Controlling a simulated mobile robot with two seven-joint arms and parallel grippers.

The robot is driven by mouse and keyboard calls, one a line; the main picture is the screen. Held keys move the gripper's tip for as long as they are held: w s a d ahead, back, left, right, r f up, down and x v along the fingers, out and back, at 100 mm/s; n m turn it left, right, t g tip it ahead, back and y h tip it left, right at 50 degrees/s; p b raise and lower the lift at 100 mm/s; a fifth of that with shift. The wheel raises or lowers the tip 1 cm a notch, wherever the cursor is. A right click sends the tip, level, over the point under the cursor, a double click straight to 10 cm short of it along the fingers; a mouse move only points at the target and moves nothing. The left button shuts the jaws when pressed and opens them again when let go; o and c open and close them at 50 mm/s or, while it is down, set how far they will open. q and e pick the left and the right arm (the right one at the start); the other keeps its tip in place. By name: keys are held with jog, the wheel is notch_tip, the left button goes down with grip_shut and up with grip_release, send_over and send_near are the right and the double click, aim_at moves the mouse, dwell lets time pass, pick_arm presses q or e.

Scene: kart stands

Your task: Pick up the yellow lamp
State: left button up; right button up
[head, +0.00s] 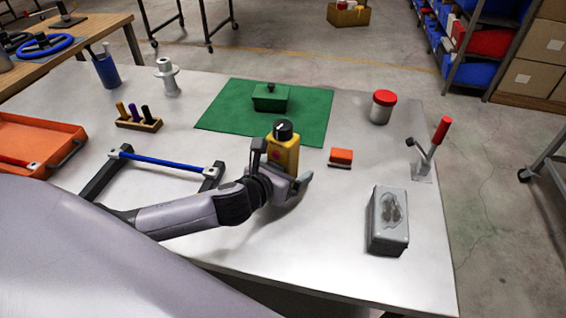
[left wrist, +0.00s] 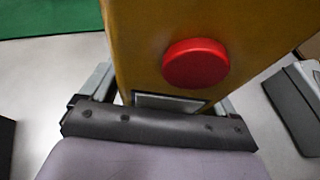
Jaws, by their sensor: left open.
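The yellow lamp (head: 287,153) stands upright on the grey table, just in front of the green mat. It has a yellow box body, a black top and a red round button. My left gripper (head: 281,165) is open around its lower part, one finger on each side. In the left wrist view the lamp's yellow body (left wrist: 145,45) fills the upper middle, with its red button towards me and a finger showing at each side. Whether the fingers touch it cannot be told. My right gripper is not in view.
A green mat (head: 225,105) holds a green box (head: 270,99). An orange block (head: 341,157), a grey metal box (head: 388,240), a red-lidded jar (head: 382,108) and a red-handled lever (head: 437,140) stand to the right. A blue-barred frame (head: 165,162) lies left.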

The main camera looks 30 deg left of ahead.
pick_arm(q)
jog(key=c, duration=1.3)
jog(key=shift+r, duration=0.1)
